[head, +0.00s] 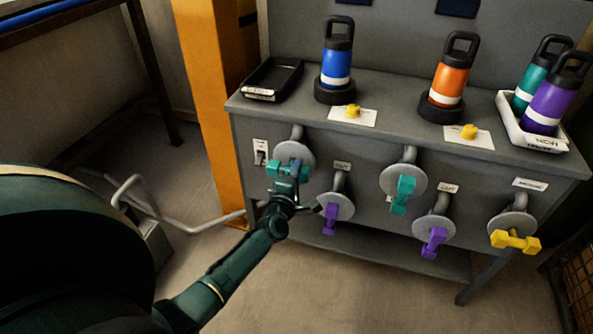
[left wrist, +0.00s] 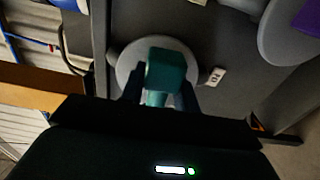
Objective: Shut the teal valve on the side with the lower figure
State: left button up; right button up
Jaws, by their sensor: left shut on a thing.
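The left teal valve (head: 283,168) is on the bench front, its handle lying roughly crosswise over a round grey plate. My left gripper (head: 288,178) is shut on this handle. In the left wrist view the teal handle (left wrist: 165,70) sits between the two dark fingers. The right teal valve (head: 402,194) is free, its handle hanging down, slightly tilted. Two dark displays, one of them (head: 457,7) above the orange bottle, are cut off by the top edge, and no figures can be read. My right gripper is out of view.
Purple valves (head: 330,219) (head: 434,243) and a yellow valve (head: 515,241) sit lower on the front. On top stand a blue bottle (head: 336,68), an orange bottle (head: 450,80), a black tray (head: 272,78) and a white tray (head: 530,140) with two bottles. An orange post (head: 208,100) rises left.

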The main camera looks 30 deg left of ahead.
pick_arm(q)
jog(key=shift+d+f, duration=0.2)
jog(key=shift+d, duration=0.05)
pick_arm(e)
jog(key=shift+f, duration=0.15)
pick_arm(q)
jog(key=shift+m, duration=0.3)
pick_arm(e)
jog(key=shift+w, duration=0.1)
pick_arm(q)
jog(key=o, duration=0.7)
jog(key=shift+o, duration=0.2)
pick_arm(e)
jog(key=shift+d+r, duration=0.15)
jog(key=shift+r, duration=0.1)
pick_arm(q)
jog(key=shift+a, duration=0.1)
jog(key=p+v, duration=0.2)
jog(key=v, duration=1.1)
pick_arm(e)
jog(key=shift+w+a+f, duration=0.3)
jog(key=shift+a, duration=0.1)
pick_arm(q)
jog(key=shift+s, duration=0.1)
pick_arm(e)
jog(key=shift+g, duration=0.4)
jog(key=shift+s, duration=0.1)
